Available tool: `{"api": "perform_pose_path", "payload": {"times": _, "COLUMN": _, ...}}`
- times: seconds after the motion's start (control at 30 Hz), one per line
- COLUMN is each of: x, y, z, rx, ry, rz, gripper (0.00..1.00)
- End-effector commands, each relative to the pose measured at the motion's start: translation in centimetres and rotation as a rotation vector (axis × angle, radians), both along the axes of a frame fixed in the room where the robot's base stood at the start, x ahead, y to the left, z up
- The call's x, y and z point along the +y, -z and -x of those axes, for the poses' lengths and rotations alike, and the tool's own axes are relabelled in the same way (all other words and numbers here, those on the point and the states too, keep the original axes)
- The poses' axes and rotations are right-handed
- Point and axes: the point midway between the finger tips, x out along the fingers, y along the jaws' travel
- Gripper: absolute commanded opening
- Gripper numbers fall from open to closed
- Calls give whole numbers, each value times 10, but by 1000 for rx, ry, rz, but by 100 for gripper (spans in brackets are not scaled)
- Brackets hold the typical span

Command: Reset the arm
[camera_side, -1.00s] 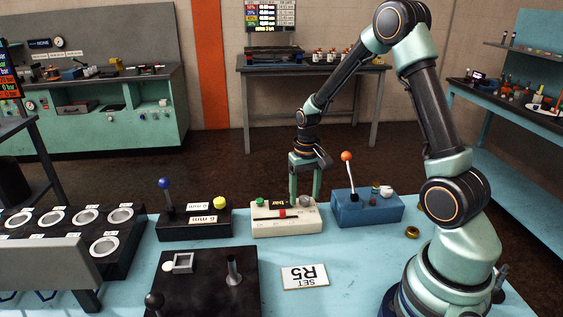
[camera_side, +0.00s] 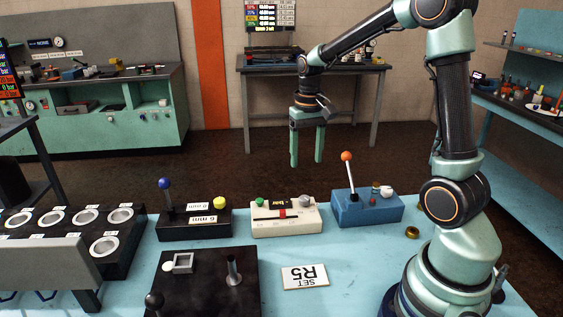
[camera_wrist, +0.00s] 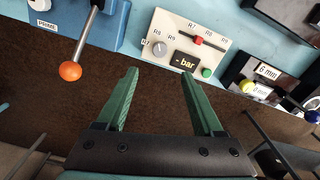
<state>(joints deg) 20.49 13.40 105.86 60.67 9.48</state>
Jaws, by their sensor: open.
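My gripper (camera_side: 307,163) hangs in the air above and behind the white control box (camera_side: 276,222), its two green fingers pointing down and apart. In the wrist view my gripper (camera_wrist: 160,78) is open with nothing between its fingers. The white box (camera_wrist: 187,52) shows there just beyond the fingertips, with a red slider, a grey knob, a green button and a "- bar" display. My gripper touches nothing.
The blue box (camera_side: 366,207) with an orange-knobbed lever (camera_side: 347,157) stands right of the white box. A black box (camera_side: 195,222) with a blue-knobbed lever stands left. A "SET R5" card (camera_side: 305,277) and a brass ring (camera_side: 412,232) lie on the table.

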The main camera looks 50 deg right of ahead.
Motion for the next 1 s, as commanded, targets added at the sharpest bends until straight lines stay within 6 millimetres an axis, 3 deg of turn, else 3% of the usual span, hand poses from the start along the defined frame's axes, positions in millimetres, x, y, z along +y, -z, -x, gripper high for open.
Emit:
{"api": "perform_pose_path", "payload": {"times": 0.5, "x": 6, "y": -11, "z": 1, "rx": -19, "ry": -19, "rz": 7, "gripper": 69}}
{"api": "perform_pose_path", "payload": {"times": 0.67, "x": 33, "y": -36, "z": 11, "rx": -94, "ry": -104, "rz": 33, "gripper": 69}}
{"api": "perform_pose_path", "payload": {"times": 1.0, "x": 102, "y": -77, "z": 54, "rx": -318, "ry": -347, "rz": 95, "gripper": 69}}
